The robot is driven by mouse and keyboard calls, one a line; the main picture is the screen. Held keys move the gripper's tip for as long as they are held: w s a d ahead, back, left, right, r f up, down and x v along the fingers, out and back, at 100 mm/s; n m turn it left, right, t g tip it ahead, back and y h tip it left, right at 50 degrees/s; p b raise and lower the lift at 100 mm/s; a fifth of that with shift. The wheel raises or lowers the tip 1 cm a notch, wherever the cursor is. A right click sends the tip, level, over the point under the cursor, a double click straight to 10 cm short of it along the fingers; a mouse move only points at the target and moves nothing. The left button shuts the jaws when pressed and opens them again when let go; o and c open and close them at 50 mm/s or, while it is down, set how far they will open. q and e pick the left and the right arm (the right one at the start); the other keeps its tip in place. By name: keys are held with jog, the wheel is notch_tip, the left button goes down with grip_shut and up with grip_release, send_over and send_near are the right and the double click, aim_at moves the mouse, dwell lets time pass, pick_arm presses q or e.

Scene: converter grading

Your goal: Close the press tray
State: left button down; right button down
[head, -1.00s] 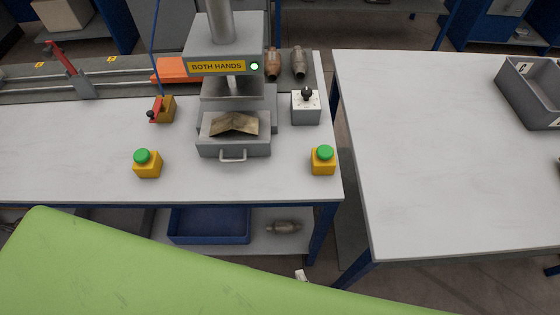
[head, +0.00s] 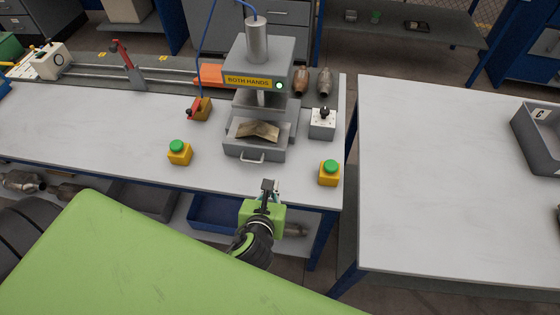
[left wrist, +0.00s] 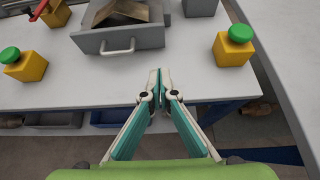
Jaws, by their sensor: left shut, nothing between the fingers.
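The press (head: 262,62) stands on the left table with a "BOTH HANDS" label and a lit green lamp. Its grey tray (head: 242,149) sticks out at the front and holds a folded brownish piece (head: 257,130). The tray's bar handle (head: 252,161) faces me; it also shows in the left wrist view (left wrist: 118,50). My left gripper (head: 268,184) is shut and empty at the table's front edge, a little in front of the handle and to its right, apart from it. My right gripper is not in view.
Yellow boxes with green buttons stand left (head: 179,154) and right (head: 329,174) of the tray. A red-handled yellow block (head: 200,108) and a grey box with a black knob (head: 323,123) flank the press. The right table (head: 445,180) is mostly clear; a grey bin (head: 525,150) sits at its right.

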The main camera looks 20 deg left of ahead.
aim_at(284, 143)
pick_arm(q)
jog(key=x, duration=0.8)
jog(key=shift+w+p, duration=0.3)
jog(key=shift+w+a+r+p, duration=0.1)
jog(key=shift+w+a+p, duration=0.1)
jog(key=shift+w, duration=0.4)
jog(key=shift+w+a+p, duration=0.1)
jog(key=shift+w+p, duration=0.1)
jog(key=shift+w, duration=0.4)
jog(key=shift+w+a, duration=0.2)
jog(key=shift+w, duration=0.4)
jog(key=w, duration=0.2)
jog(key=w+a+p, duration=0.1)
jog(key=w, duration=0.4)
jog(key=shift+a, duration=0.35)
jog(key=shift+w+r, duration=0.1)
jog(key=shift+r, duration=0.05)
jog(key=shift+p, duration=0.3)
